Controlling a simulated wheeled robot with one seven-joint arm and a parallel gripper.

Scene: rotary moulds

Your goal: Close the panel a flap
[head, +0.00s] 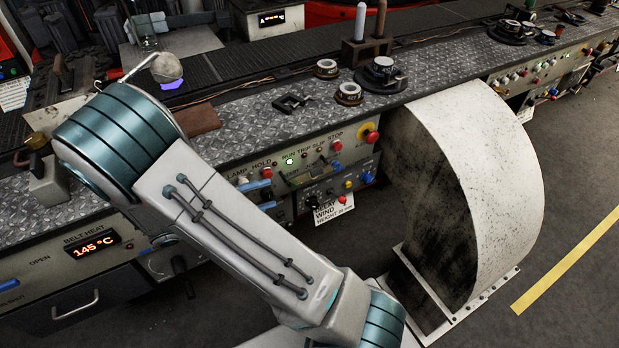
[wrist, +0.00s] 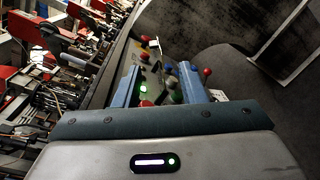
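The control panel (head: 322,152) is on the front of the grey bench, with a lit green lamp, a large red stop button on yellow, and small knobs. A dark-framed piece (head: 312,176) below the lamp looks like the flap; its angle is hard to tell. My gripper (wrist: 160,75) is open in the wrist view, with two blue-grey fingers apart and nothing held between them. The panel's green light and coloured buttons show between and beyond the fingers. In the head view my arm hides most of the gripper; blue finger-like tips show at the panel's left side.
A large curved pale guard (head: 490,150) stands on the floor right of the panel. A diamond-plate bench top (head: 270,125) above the panel carries round gauges and a dark bracket. A drawer with a handle (head: 75,305) is at lower left. Open floor lies beyond the guard.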

